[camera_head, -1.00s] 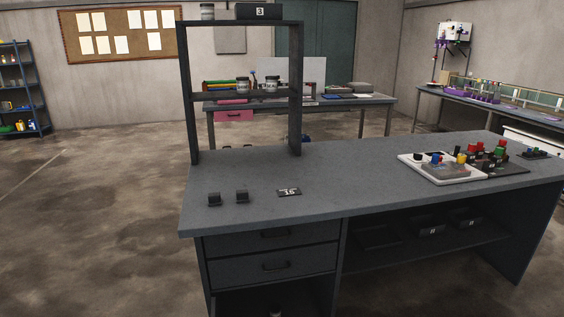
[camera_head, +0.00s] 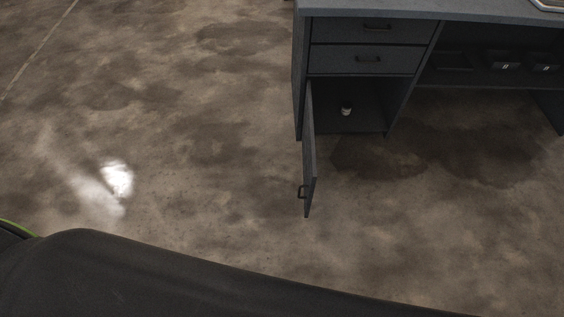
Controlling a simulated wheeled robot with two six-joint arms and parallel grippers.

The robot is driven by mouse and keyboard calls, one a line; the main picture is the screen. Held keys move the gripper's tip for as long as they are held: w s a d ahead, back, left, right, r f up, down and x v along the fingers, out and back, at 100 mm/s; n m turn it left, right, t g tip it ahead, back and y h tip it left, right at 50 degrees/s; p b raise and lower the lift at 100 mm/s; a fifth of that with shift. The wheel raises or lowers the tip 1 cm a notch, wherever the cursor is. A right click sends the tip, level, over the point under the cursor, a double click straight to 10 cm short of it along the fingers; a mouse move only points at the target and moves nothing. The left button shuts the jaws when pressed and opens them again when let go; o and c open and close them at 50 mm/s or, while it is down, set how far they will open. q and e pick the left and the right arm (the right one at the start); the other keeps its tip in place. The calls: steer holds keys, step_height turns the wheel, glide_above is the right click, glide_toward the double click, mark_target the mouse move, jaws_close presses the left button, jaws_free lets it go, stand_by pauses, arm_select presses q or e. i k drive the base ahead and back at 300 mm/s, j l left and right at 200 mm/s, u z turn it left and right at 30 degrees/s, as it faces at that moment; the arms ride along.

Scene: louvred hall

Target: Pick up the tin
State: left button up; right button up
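A small tin (camera_head: 346,108), dark with a pale lower part, stands inside the open lower compartment of the grey desk (camera_head: 365,60). It is small in the picture and its details are hard to make out. The compartment's door (camera_head: 310,160) stands open, swung out toward me on the left side of the opening. Neither of my grippers is in view.
Two shut drawers (camera_head: 372,29) are above the compartment. An open shelf (camera_head: 470,75) with small dark boxes (camera_head: 505,62) is to its right. The concrete floor (camera_head: 200,130) left of and in front of the desk is clear.

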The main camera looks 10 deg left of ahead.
mark_target(347, 106)
steer(key=k+j, duration=0.35)
steer(key=i+j+z, duration=0.25)
steer(key=i+j, duration=0.3)
steer(key=i+j+z, duration=0.25)
steer(key=i+j, duration=0.4)
